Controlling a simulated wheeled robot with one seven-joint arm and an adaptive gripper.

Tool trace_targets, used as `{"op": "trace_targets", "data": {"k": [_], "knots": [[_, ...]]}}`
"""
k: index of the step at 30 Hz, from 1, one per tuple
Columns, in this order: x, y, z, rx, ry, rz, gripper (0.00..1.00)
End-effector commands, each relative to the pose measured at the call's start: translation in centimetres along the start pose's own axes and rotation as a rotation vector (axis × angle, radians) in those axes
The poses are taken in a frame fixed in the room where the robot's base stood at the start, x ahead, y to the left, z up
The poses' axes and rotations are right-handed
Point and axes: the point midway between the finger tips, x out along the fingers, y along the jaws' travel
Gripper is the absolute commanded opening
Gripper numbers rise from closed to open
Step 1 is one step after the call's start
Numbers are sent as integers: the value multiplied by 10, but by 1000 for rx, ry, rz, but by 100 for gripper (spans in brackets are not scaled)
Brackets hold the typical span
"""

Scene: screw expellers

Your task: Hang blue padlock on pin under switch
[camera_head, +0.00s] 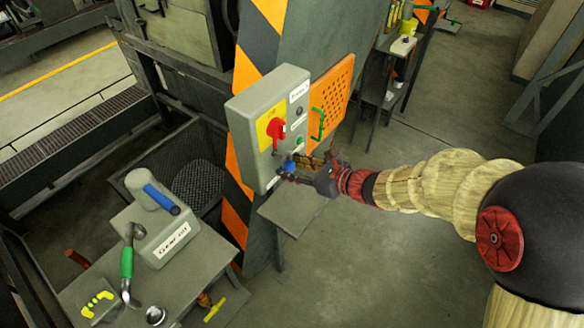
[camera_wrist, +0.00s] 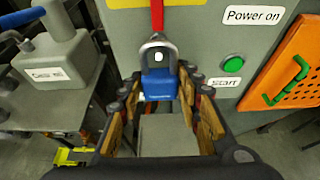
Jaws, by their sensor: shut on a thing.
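The blue padlock (camera_head: 289,166) is held at the tips of my gripper (camera_head: 298,170), close to the lower front of the grey switch box (camera_head: 262,165). In the wrist view the padlock (camera_wrist: 159,86) sits between the fingertips (camera_wrist: 160,82), body down and grey shackle up. The shackle's top overlaps the lower end of the red switch handle (camera_wrist: 157,16). In the head view the red switch (camera_head: 275,130) sits on a yellow plate. I cannot make out the pin, and cannot tell whether the shackle is around it or only in front of it.
An orange perforated panel (camera_head: 338,95) with a green hook (camera_head: 318,123) is right of the box. A green button (camera_wrist: 233,65) is on the box's right side. A table (camera_head: 205,262) with a grey oil can (camera_head: 153,190) stands at the lower left. The floor to the right is clear.

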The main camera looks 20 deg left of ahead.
Motion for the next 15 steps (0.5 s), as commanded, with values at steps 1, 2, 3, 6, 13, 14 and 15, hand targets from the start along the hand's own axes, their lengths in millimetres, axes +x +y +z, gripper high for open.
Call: {"op": "trace_targets", "data": {"k": [1, 2, 3, 6, 13, 14, 15], "knots": [[1, 0, 0, -1, -1, 0, 7], [2, 0, 1, -1, 0, 0, 7], [3, 0, 1, 0, 0, 0, 7], [5, 0, 2, -1, 0, 0, 7], [10, 0, 4, -1, 0, 0, 7], [10, 0, 4, -1, 0, 0, 7], [11, 0, 4, -1, 0, 0, 7]]}}
